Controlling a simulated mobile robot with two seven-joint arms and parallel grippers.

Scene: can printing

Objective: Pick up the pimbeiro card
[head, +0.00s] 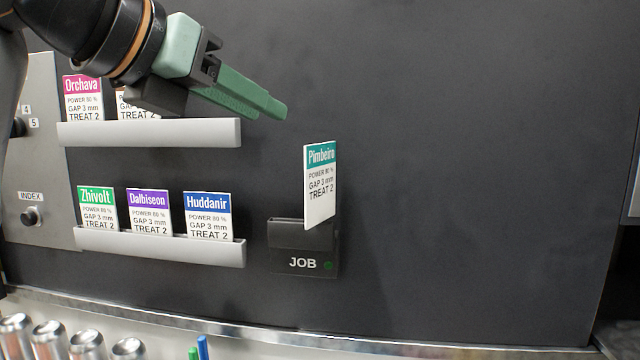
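The Pimbeiro card (320,187) is white with a teal top band. It stands upright at the right part of the black JOB holder (296,236), turned a little to one side. How its lower edge sits in the holder is not clear. My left gripper (272,109) has green fingers and comes in from the upper left. Its fingertips are above and left of the card, apart from it. The fingers overlap in this view, so their gap cannot be judged, and no card shows in them. My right gripper is not in view.
The upper light rack (180,133) holds the Orchava card (83,98) and one partly hidden card. The lower rack (170,250) holds the Zhivolt (97,208), Dalbiseon (149,212) and Huddanir (208,215) cards. The dark panel right of the JOB holder is bare. Several cans stand at lower left.

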